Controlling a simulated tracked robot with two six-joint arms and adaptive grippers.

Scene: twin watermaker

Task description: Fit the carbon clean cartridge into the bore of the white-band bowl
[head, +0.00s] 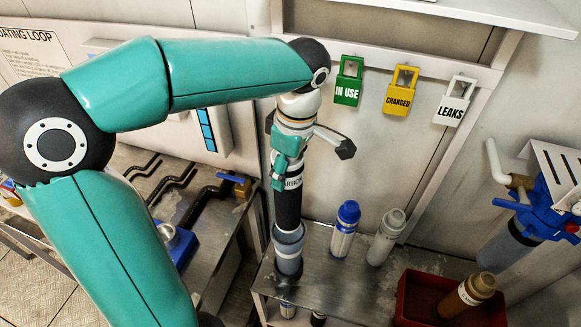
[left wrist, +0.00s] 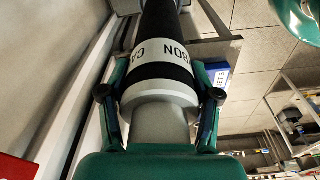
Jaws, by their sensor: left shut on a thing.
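The carbon cartridge (head: 288,208) is black with a white label band, and it stands nearly upright in the head view. My left gripper (head: 287,170) is shut on its upper end. The left wrist view shows the fingers on both sides of the cartridge's pale neck, just by the label band (left wrist: 160,52). A grey bowl (head: 288,262) stands on the metal bench directly under the cartridge. The cartridge's lower end meets the bowl's top rim; how deep it sits inside is hidden. I cannot make out a white band on this bowl. My right gripper is not in view.
A blue-capped cartridge (head: 345,230) and a grey one (head: 386,238) stand on the bench (head: 335,275) to the right. A red bin (head: 418,297) holds a brown cartridge (head: 466,296). Green, yellow and white tags hang on the wall behind. Black pipes (head: 175,185) lie left.

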